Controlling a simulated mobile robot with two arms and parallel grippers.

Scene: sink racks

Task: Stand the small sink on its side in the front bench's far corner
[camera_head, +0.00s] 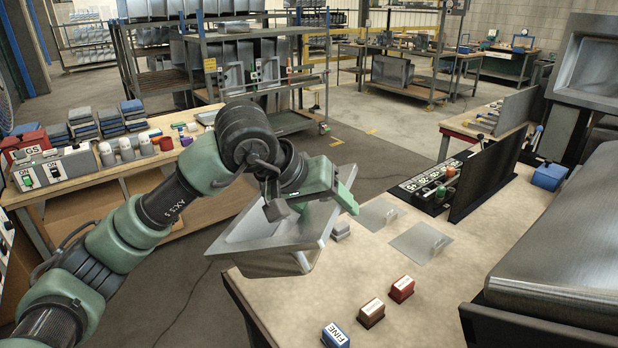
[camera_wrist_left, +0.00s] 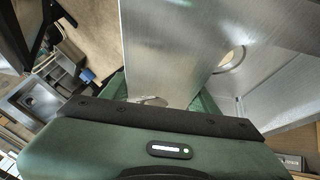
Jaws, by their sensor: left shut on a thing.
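The small sink (camera_head: 268,263) is brushed grey metal with a flat rim and a basin. It is held in the air, tilted, at the left edge of the front bench (camera_head: 445,285), partly over the floor gap. My left gripper (camera_head: 312,200) is shut on its rim. In the left wrist view the sink's metal wall (camera_wrist_left: 185,45) rises between the green fingers (camera_wrist_left: 160,98), with a round drain hole at its right. Part of the sink is hidden by the gripper in the head view. My right gripper is not in view.
On the bench are two flat metal plates (camera_head: 420,243), a grey block (camera_head: 340,230), red (camera_head: 402,288), brown (camera_head: 371,312) and blue (camera_head: 336,335) labelled blocks, a black control tray (camera_head: 435,187) and a dark upright panel (camera_head: 486,175). A large metal sink (camera_head: 565,250) fills the right.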

